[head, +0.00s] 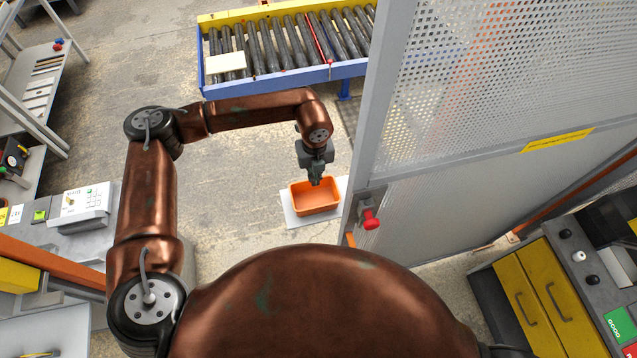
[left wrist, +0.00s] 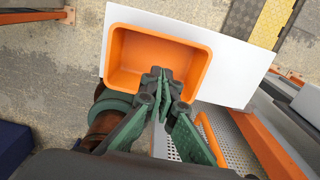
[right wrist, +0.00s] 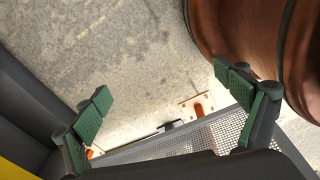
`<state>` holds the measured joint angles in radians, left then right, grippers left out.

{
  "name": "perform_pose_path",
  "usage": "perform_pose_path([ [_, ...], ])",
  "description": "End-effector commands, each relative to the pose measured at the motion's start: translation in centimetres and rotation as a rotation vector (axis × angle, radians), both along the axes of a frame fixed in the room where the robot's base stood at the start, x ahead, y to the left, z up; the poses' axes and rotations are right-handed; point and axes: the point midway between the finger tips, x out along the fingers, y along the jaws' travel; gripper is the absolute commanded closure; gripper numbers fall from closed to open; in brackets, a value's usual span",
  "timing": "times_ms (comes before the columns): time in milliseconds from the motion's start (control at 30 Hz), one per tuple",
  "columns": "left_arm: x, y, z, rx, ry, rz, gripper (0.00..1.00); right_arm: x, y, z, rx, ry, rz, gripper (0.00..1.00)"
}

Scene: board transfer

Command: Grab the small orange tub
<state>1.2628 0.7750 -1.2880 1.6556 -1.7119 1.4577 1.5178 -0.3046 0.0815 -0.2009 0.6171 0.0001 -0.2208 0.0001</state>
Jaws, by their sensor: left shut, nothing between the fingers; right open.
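The small orange tub (head: 314,199) is an open, empty rectangular tub on a white board (head: 297,218). In the left wrist view the tub (left wrist: 150,55) lies near the left end of the board (left wrist: 235,70). My left gripper (head: 316,182) is over the tub's far edge in the head view. In the left wrist view its fingertips (left wrist: 160,75) are together with nothing between them, and they overlap the tub's near side. I cannot tell whether they touch it. My right gripper (right wrist: 170,85) shows only in its own wrist view, open and empty above the floor.
A grey mesh partition (head: 440,170) with a red knob (head: 370,219) stands right of the tub. A roller conveyor (head: 290,45) carrying a pale board (head: 226,63) is at the back. A control box (head: 82,205) is at the left, yellow drawers (head: 545,290) at the right.

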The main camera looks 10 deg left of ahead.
Motion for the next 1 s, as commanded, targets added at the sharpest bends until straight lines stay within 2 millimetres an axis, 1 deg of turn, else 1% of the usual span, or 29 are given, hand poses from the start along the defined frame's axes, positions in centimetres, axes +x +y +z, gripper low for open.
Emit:
perform_pose_path([
  [33,-0.1,0.2,-0.7,0.001,0.004,0.004,1.0,-0.5,-0.2,0.4,-0.002,0.007,-0.001,0.09],
  [100,-0.2,0.4,-2.0,0.0,0.005,0.008,1.0,-1.0,-0.4,0.7,-0.004,0.011,-0.003,0.09],
  [167,-0.2,0.4,-3.2,-0.001,0.005,0.009,1.0,-1.0,-0.4,1.1,-0.005,0.012,-0.003,0.09],
  [267,-0.2,0.3,-5.3,-0.001,0.006,0.008,1.0,-0.6,-0.4,1.7,-0.005,0.007,-0.003,0.09],
  [433,-0.2,0.3,-8.6,-0.003,0.004,0.007,1.0,1.0,-0.3,2.7,-0.003,-0.014,0.001,0.09],
  [533,-1.7,-0.5,-8.4,-0.005,0.002,0.001,1.0,1.5,-0.2,3.7,-0.002,-0.02,0.002,0.09],
  [700,-3.3,-1.2,-8.5,-0.005,0.003,0.002,1.0,1.6,0.3,4.5,0.004,-0.021,0.001,0.09],
  [800,-3.6,-1.3,-8.6,-0.003,0.003,0.004,1.0,1.3,0.6,4.6,0.006,-0.017,-0.001,0.09],
  [1000,-3.8,-1.4,-8.7,-0.004,0.002,0.004,1.0,0.6,0.6,4.5,0.006,-0.008,-0.002,0.09],
])
